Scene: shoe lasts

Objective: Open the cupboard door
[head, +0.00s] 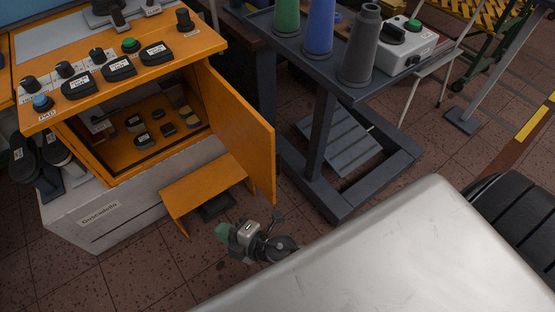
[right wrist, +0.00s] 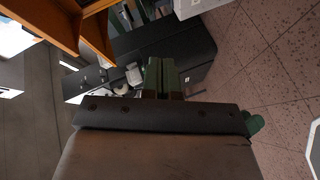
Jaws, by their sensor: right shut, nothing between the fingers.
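The orange cupboard (head: 60,140) stands at the left of the head view, on a grey base. Its front is open and dark pads show on its inner floor. The orange cupboard door (head: 240,130) stands swung wide out on the right side of the opening. My right gripper (head: 223,230) is low in front of the cupboard, below the door and apart from it. Its green fingers are shut together and empty, also in the right wrist view (right wrist: 160,77). Orange panels show at that view's upper left; which part they are I cannot tell. My left gripper is not in view.
An orange step-like cover (head: 205,188) stands low before the cupboard, left of the door. A dark trolley (head: 325,130) carrying coloured cones stands right of the door. Labelled knobs and black pads (head: 118,68) lie on the cupboard's top. Tiled floor is free around my gripper.

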